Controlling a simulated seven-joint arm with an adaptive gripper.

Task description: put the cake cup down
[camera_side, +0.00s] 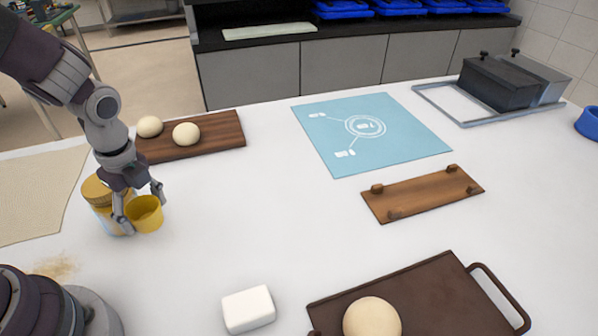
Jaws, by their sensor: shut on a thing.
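The yellow cake cup (146,215) is at the left of the white table, upright, with its open top showing. My gripper (140,208) points down and is shut on the cup, with a finger on either side of it. The cup is low, close to the table top; I cannot tell whether its base touches it. A jar with a yellow lid (97,190) stands right behind and left of the cup, partly hidden by my gripper.
A wooden board (222,129) with two dough balls lies behind. A blue mat (400,150), an upturned wooden board (425,194), a brown tray (430,300) with a dough ball, and a white block (248,309) are farther right and in front. The table's middle is clear.

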